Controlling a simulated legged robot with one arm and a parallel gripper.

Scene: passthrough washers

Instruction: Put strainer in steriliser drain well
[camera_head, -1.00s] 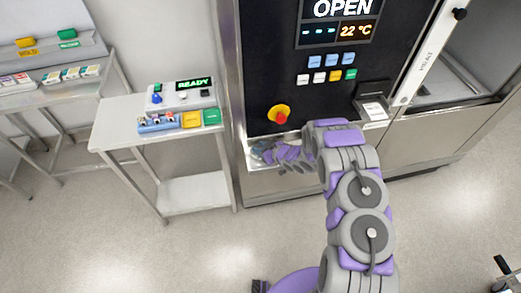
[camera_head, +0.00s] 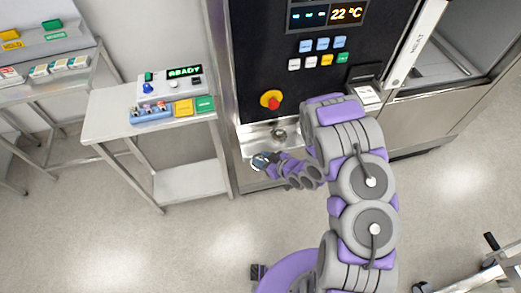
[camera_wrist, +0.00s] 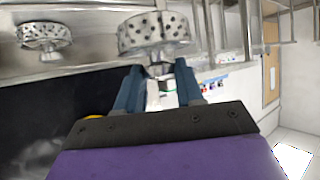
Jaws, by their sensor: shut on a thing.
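The strainer (camera_wrist: 155,32) is a pale metal cup with dark holes, seen close beyond my fingertips in the wrist view. My gripper (camera_wrist: 160,76) is shut on it, with its blue fingers at the strainer's near side. In the head view, my gripper (camera_head: 261,161) is at the front edge of the steriliser's metal ledge (camera_head: 255,138). A round grey fitting (camera_head: 278,135) shows on that ledge. A second perforated round piece (camera_wrist: 42,38) appears at the left of the wrist view, apart from the held one. I cannot tell whether it sits in the drain well.
The steriliser's black panel has a red emergency knob (camera_head: 271,99) above the ledge. A steel side table (camera_head: 105,118) with a control box (camera_head: 168,87) stands to the left. An open chamber (camera_head: 455,45) is at the right. The floor in front is largely clear.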

